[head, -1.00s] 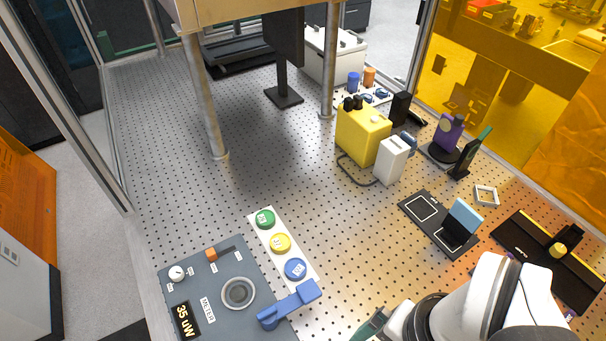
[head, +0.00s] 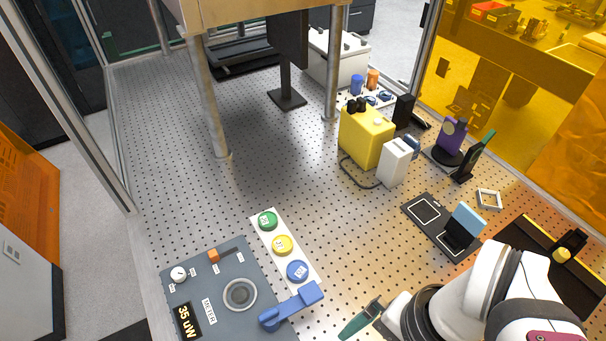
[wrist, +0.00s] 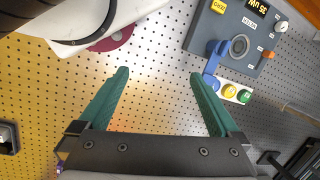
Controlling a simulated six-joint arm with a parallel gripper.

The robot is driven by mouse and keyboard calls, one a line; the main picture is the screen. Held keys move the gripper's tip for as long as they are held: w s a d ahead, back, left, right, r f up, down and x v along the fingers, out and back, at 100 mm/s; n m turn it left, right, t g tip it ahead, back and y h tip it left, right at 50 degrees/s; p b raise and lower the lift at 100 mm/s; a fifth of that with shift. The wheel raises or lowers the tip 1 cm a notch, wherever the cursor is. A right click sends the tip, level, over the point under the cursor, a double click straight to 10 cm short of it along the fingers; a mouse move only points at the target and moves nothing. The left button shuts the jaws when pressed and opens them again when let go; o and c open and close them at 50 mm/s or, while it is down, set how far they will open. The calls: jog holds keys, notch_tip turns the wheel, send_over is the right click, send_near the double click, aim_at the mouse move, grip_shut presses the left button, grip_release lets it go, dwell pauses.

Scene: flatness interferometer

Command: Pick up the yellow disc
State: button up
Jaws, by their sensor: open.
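The yellow disc (head: 282,245) lies in the middle of a white strip, between a green disc (head: 267,221) and a blue disc (head: 297,271). In the wrist view the yellow disc (wrist: 228,91) shows to the right, beyond my right finger. My gripper (wrist: 158,75) has its two green fingers spread wide with nothing between them but bare perforated board. In the head view one green finger (head: 360,320) shows at the bottom edge, to the lower right of the discs; the rest of the gripper is hidden or out of frame.
A grey meter panel (head: 215,315) stands left of the strip, with a blue lever (head: 290,306) close to the blue disc. A yellow box (head: 365,140) and a white box (head: 394,163) stand further back. The perforated board (head: 200,205) behind the strip is clear.

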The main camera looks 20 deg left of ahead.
jog(key=w+a+f+m+g+y, duration=0.2)
jog(key=w+a+m+y, duration=0.1)
jog(key=w+a+y, duration=0.25)
jog(key=m+t+y, duration=0.5)
jog(key=m+t, duration=0.1)
jog(key=m, duration=0.6)
send_near(285, 244)
jog(key=x, duration=0.3)
jog(key=shift+s+a+f, duration=0.1)
jog(key=shift+s+a, duration=0.05)
jog(key=shift+a, duration=0.05)
jog(key=x, duration=0.5)
jog(key=shift+w+a+f, duration=0.15)
jog(key=shift+w+a, duration=0.05)
jog(key=shift+a, duration=0.15)
jog(key=shift+t, duration=0.3)
jog(key=c, duration=1.5)
